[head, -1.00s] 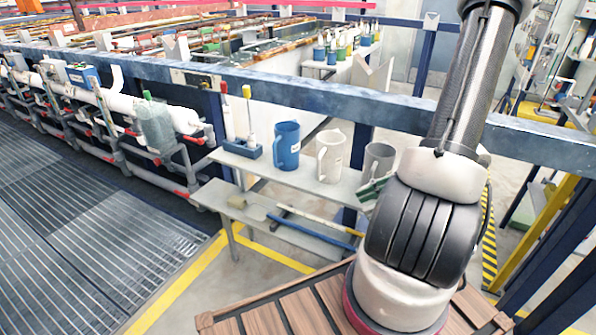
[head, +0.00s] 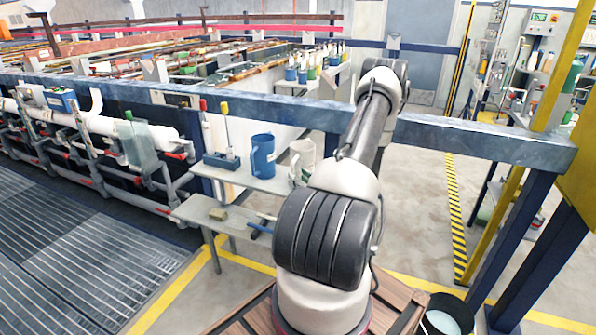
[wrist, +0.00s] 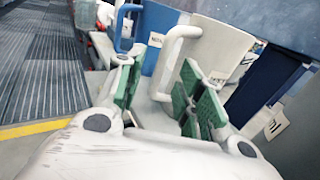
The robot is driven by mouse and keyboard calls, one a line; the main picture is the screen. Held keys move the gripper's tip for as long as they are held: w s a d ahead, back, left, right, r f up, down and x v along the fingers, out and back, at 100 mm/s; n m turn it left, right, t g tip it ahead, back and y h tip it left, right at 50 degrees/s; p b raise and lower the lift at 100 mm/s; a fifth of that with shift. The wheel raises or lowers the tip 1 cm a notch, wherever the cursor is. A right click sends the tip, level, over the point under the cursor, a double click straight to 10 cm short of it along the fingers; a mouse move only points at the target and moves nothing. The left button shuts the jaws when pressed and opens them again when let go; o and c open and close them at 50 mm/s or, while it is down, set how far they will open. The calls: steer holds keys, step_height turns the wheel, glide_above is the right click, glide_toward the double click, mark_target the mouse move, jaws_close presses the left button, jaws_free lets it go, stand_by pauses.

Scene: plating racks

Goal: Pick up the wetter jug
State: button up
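In the wrist view, a white jug (wrist: 222,48) stands ahead, with its pale handle (wrist: 172,62) between and beyond my fingers. My gripper (wrist: 160,98) is open, with green pads on both fingers and nothing held. A blue jug (wrist: 158,22) with a small label stands left of the white one. A grey surface with a label fills the right side, probably the grey jug. In the head view, the blue jug (head: 262,157) and part of the white jug (head: 301,158) show on a shelf; my arm hides my gripper. The labels are too small to read surely.
The jugs stand on a grey two-level shelf (head: 262,184). A blue holder (head: 222,161) with upright tools is left of them. A blue rail (head: 480,138) runs behind my arm. A bucket (head: 445,318) stands at lower right.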

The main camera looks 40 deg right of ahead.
mark_target(294, 173)
steer(key=w, duration=0.2)
steer(key=w+d, duration=0.1)
steer(key=w, duration=0.1)
steer(key=shift+w+d, duration=0.1)
steer(key=shift+w, duration=0.25)
steer(key=shift+c, duration=0.2)
jaws_close()
steer(key=shift+r, duration=0.15)
step_height(294, 173, up, 10)
steer(key=shift+f, duration=0.1)
stand_by(0.5)
